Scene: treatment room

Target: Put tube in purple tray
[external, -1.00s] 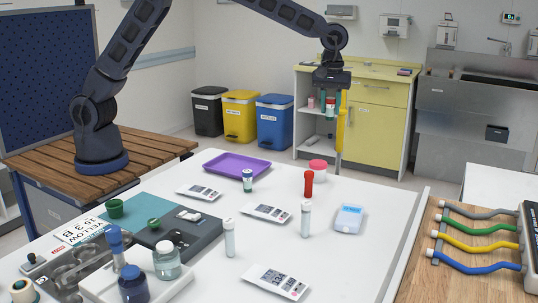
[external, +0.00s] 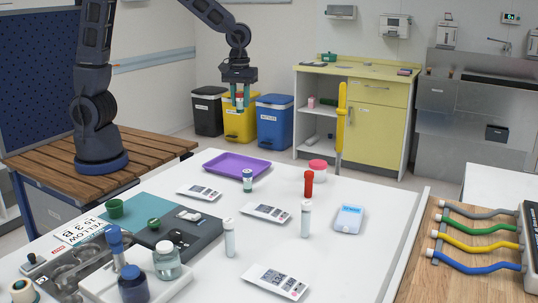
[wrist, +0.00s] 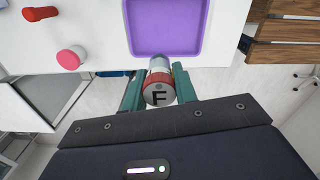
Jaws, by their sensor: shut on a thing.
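The purple tray (external: 238,166) lies empty on the far side of the white table. It also fills the top middle of the wrist view (wrist: 165,30). My gripper (external: 238,103) is up in the air, above and beyond the tray in the external view. In the wrist view its green fingers (wrist: 158,92) are shut on a short tube (wrist: 159,83) with a red band and a grey end marked "F".
A small tube (external: 247,181) stands beside the tray. A red tube (external: 308,184), a pink-lidded jar (external: 317,168) and two clear tubes (external: 229,239) (external: 305,220) stand on the table. White devices (external: 266,213) lie between them. A yellow pole-like object (external: 341,115) rises behind.

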